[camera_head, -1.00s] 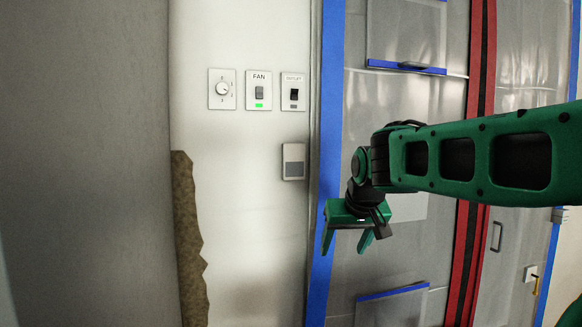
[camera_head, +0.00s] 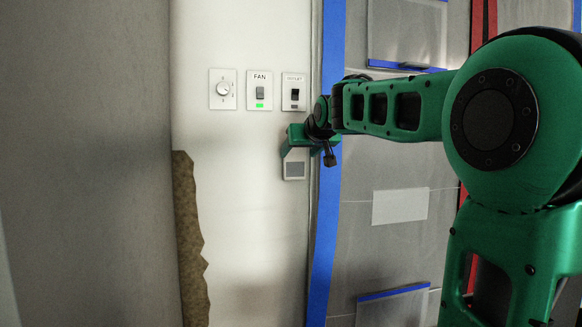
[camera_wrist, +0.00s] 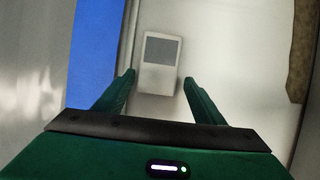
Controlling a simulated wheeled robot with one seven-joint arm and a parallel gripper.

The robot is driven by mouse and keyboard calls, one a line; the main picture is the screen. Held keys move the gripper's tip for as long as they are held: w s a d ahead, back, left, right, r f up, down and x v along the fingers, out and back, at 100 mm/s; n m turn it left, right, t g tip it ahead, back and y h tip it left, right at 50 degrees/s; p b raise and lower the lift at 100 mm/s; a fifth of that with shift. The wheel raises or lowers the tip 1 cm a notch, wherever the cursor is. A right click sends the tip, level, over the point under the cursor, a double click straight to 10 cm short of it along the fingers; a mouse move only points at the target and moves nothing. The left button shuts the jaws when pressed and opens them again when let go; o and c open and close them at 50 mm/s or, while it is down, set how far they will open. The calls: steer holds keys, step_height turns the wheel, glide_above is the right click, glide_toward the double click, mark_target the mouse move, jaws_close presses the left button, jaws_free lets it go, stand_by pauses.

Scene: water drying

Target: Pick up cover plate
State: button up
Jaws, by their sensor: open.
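The likely cover plate is a small pale rectangular plate (camera_head: 294,170) with a grey panel, on the white wall below the switches. In the head view my gripper hides its upper part. In the wrist view the plate (camera_wrist: 160,62) shows whole, with its near end between the fingertips. My green gripper (camera_wrist: 158,82) is open, with one finger on each side of the plate and a visible gap at the right finger. In the head view my gripper (camera_head: 300,150) is in front of the plate. I cannot tell whether the fingers touch it.
A dial (camera_head: 222,89), a FAN switch (camera_head: 259,90) with a green light and another switch (camera_head: 293,92) sit just above. Blue tape (camera_head: 325,230) edges plastic sheeting (camera_head: 400,255) on the right. A ragged brown opening (camera_head: 187,235) is at the left. The wall between is bare.

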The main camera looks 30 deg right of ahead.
mark_target(295, 157)
steer(key=x, duration=0.5)
steer(key=shift+d, duration=0.1)
steer(key=c, duration=0.7)
steer(key=shift+r, duration=0.15)
